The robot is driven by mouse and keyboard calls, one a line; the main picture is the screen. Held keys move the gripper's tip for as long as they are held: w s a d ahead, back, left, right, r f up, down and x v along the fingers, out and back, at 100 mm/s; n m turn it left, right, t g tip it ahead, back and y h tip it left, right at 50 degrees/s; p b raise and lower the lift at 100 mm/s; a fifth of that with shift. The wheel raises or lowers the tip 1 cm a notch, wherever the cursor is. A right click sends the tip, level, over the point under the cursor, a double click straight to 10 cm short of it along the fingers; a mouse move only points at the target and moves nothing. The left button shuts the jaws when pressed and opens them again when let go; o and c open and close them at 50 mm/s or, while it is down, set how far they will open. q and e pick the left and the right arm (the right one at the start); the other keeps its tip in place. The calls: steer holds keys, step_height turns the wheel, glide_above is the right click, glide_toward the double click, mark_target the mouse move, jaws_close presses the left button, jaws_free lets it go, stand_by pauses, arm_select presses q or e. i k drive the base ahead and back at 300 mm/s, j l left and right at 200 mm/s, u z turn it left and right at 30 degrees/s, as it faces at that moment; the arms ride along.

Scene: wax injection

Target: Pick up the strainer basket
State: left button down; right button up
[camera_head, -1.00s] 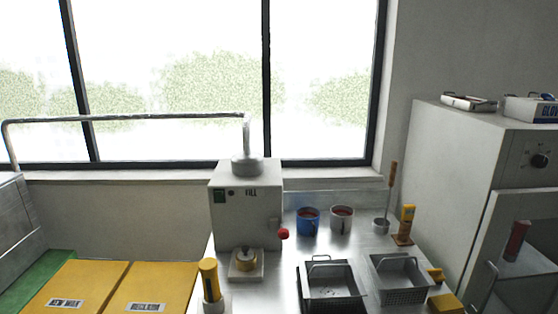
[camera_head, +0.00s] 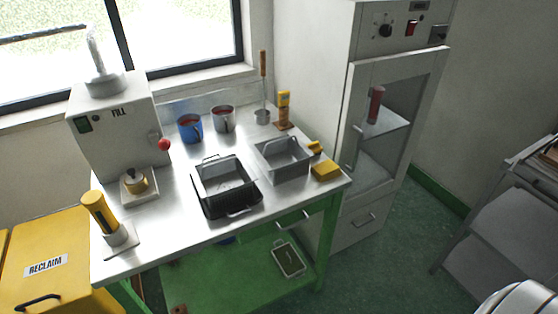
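Two metal baskets stand on the steel worktop. The left basket (camera_head: 225,172) has a wire handle at its back and sits in or over a black tray (camera_head: 234,209). The right basket (camera_head: 283,170) is grey, with walls that look perforated and a thin handle, and rests directly on the worktop. I cannot tell for sure which is the strainer basket.
A cabinet (camera_head: 375,40) stands right. The floor (camera_head: 385,260) in front is partly clear.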

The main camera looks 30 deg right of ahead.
mark_target(284, 159)
steer(key=i+j+z, duration=0.15)
steer(key=j+z, duration=0.25)
steer(key=i+j+z, duration=0.1)
steer(key=j+z, duration=0.3)
steer(key=j, duration=0.2)
steer(key=j+z, duration=0.4)
steer(key=j, duration=0.15)
